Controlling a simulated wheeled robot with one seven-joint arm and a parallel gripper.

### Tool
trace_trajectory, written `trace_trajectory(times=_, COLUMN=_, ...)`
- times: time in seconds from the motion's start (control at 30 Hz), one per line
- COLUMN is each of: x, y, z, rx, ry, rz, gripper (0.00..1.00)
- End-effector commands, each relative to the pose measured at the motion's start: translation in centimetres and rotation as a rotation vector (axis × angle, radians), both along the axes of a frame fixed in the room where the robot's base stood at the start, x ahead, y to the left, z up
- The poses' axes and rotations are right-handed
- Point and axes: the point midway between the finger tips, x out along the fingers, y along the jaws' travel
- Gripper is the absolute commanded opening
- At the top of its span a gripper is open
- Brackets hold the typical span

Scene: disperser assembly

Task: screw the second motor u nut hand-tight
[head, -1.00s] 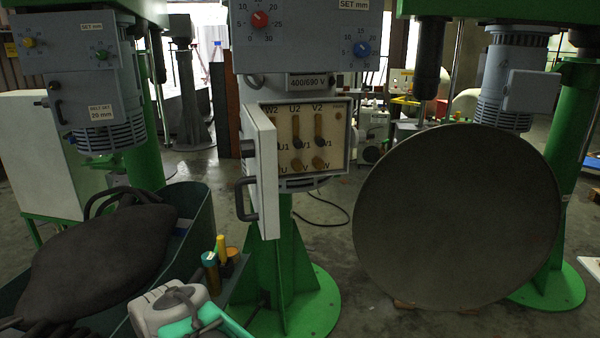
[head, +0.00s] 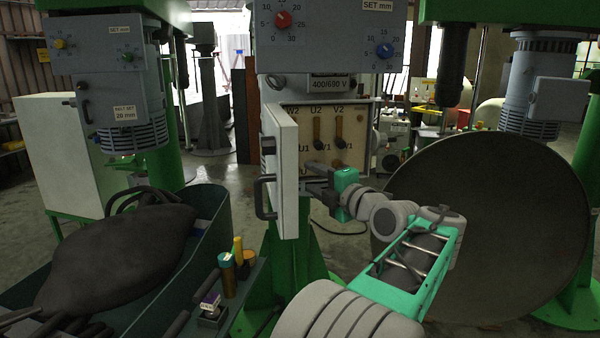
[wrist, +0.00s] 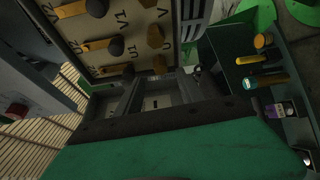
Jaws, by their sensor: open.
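The motor terminal box (head: 347,118) stands open in the middle of the head view, with brass link bars, dark nuts and labels. Its lower U-side studs are partly hidden by my gripper (head: 312,178). My gripper reaches in from the right, close to the lower part of the panel, by the open door (head: 284,165). In the wrist view the terminal panel (wrist: 135,35) shows sideways, with dark nuts (wrist: 116,47) and brass nuts (wrist: 155,37). My gripper (wrist: 150,80) is open there, its fingers toward the panel's near edge. I see nothing held between them.
The box door hangs open just left of my gripper. A dark green bin (head: 205,255) with a black bag (head: 115,255) is at lower left. Small coloured cylinders (head: 228,275) stand on a ledge beside it. A large round disc (head: 500,230) stands at right.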

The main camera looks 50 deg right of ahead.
Motion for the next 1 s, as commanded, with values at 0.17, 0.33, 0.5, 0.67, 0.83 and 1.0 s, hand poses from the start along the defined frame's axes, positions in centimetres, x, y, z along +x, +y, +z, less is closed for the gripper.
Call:
trace_trajectory(times=0.17, x=3.6, y=-1.0, z=0.2, rx=0.004, ry=0.001, rz=0.006, gripper=0.45)
trace_trajectory(times=0.33, x=5.6, y=-1.8, z=0.0, rx=0.004, ry=0.002, rz=0.003, gripper=0.45)
trace_trajectory(times=0.5, x=5.9, y=-1.9, z=-0.2, rx=0.003, ry=0.002, rz=0.001, gripper=0.45)
trace_trajectory(times=0.67, x=5.9, y=-1.9, z=-0.2, rx=0.004, ry=0.003, rz=0.001, gripper=0.41)
trace_trajectory(times=0.83, x=5.9, y=-1.9, z=-0.2, rx=0.004, ry=0.003, rz=0.001, gripper=0.27)
trace_trajectory(times=1.0, x=5.9, y=-1.9, z=-0.2, rx=0.004, ry=0.003, rz=0.001, gripper=0.14)
